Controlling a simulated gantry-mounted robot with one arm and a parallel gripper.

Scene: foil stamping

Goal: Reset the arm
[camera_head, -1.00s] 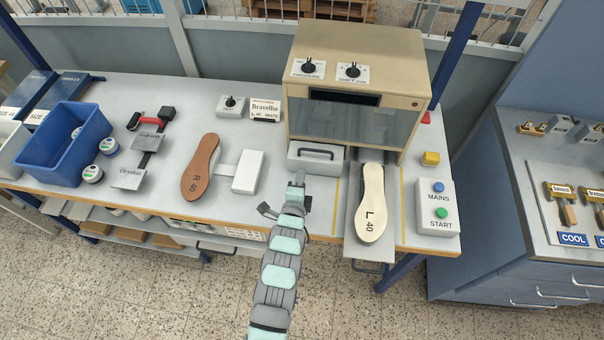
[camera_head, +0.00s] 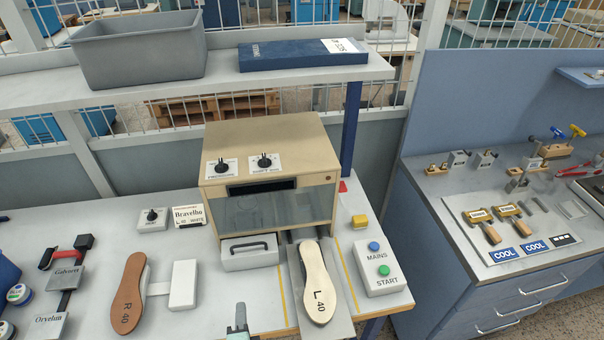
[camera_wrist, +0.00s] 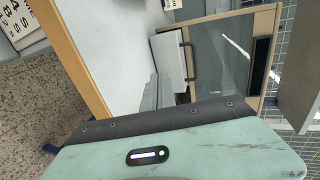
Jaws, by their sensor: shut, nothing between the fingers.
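My gripper (camera_head: 240,318) shows only in part at the bottom edge of the head view, over the front of the bench, left of the cream insole marked L 40. It is shut and holds nothing. In the wrist view, my teal wrist housing fills the lower part. Beyond it the stamping machine's front shows, with its dark glass (camera_wrist: 222,50) and the white drawer with a black handle (camera_wrist: 170,62). The rest of my arm is outside the head view.
The beige stamping machine (camera_head: 270,148) stands on the bench, under and in front of a shelf (camera_head: 230,82). The cream insole (camera_head: 315,280) lies on its slide. A brown insole (camera_head: 129,295), a control box (camera_head: 379,268) and a yellow block (camera_head: 359,221) lie nearby. A blue tool cabinet (camera_head: 440,220) stands right.

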